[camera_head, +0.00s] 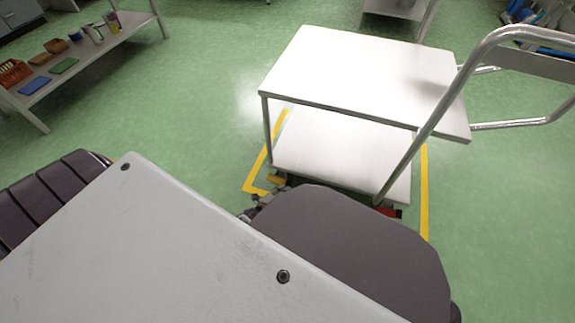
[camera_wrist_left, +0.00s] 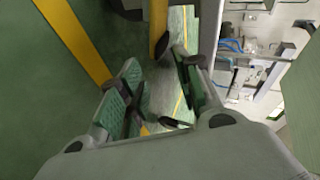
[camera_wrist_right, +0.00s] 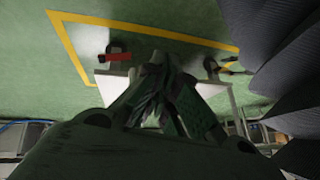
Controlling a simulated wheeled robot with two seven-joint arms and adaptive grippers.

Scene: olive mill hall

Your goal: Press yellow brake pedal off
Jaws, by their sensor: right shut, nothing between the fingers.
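The yellow brake pedal (camera_head: 275,179) is low at the cart's near left wheel in the head view. My left gripper (camera_head: 259,199) is close beside it, partly hidden by my arm. In the left wrist view a yellow bar (camera_wrist_left: 158,28), which looks like the pedal, lies just beyond the fingertips. My left gripper (camera_wrist_left: 158,92) has its fingers apart with floor showing between them. Contact with the pedal cannot be told. My right gripper (camera_wrist_right: 165,85) is shut and empty. A red pedal (camera_wrist_right: 115,57) is at the other wheel, also in the head view (camera_head: 392,212).
The two-shelf metal cart (camera_head: 350,72) stands inside yellow floor tape (camera_head: 424,190), with a tubular handle (camera_head: 440,108) at right. A low table (camera_head: 90,62) with several items is at the far left. Green floor is clear between them.

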